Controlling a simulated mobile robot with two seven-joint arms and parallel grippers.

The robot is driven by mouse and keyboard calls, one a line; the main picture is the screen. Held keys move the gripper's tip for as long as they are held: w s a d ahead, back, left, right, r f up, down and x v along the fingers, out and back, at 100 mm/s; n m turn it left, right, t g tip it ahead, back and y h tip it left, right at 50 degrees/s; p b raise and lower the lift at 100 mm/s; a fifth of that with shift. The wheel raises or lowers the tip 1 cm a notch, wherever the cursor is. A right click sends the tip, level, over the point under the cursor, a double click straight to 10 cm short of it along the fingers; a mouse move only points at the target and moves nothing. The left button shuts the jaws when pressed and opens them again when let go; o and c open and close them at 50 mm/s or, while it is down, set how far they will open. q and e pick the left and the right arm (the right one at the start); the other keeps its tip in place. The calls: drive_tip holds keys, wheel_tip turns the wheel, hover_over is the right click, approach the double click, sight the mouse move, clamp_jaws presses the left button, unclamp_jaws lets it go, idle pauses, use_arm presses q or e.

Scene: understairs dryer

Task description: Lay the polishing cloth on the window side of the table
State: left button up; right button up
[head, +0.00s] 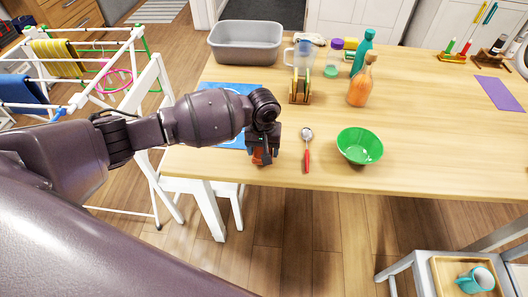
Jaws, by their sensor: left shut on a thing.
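My left gripper (262,152) is over the near left part of the wooden table (440,150), close to its front edge. It is shut on a small orange thing (259,158), mostly hidden by the fingers. I cannot tell whether this is the polishing cloth, or whether it touches the tabletop. A flat blue piece (232,88) lies on the table's left part, partly covered by my arm. A flat purple piece (498,93) lies at the far right. No window shows. My right gripper is not in view.
A red-handled spoon (307,152) and a green bowl (360,146) are right of my gripper. A rack (300,88), an orange bottle (361,85) and a grey tub (246,43) stand behind. The table's right middle is clear. A drying rack (155,95) stands left.

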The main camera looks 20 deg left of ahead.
use_arm(q)
drive_tip(key=shift+f, duration=0.8)
drive_tip(key=shift+f, duration=0.1)
drive_tip(key=o, duration=0.9)
